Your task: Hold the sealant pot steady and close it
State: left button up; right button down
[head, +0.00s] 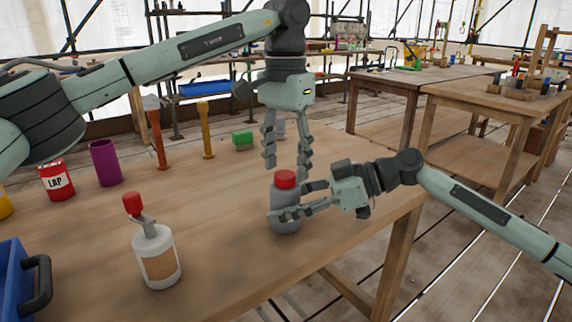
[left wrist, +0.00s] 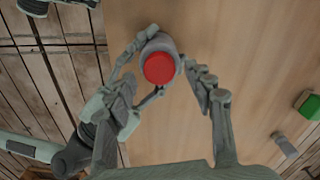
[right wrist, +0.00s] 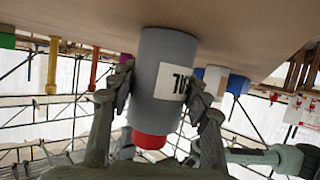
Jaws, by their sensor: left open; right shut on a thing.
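The sealant pot is a grey cylinder (head: 284,218) with a pale label and a red lid (head: 286,179) on top. It stands upright on the wooden table near the right edge. My right gripper (head: 284,212) is shut around the pot's body from the right; the right wrist view shows a finger on each side of the pot (right wrist: 165,75). My left gripper (head: 286,168) is open above the pot, pointing down, its fingertips just above and to either side of the red lid. The left wrist view shows the lid (left wrist: 159,68) between the open fingers.
A white pump bottle with a red top (head: 157,256) stands at the front left, near a blue crate (head: 18,285). A red LAP tin (head: 57,180), a purple cylinder (head: 105,162) and a green block (head: 242,139) stand farther back. The table between is clear.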

pick_arm(q)
notch_tip(320, 180, up, 4)
jog(key=shift+f, duration=0.25)
jog(key=shift+c, duration=0.4)
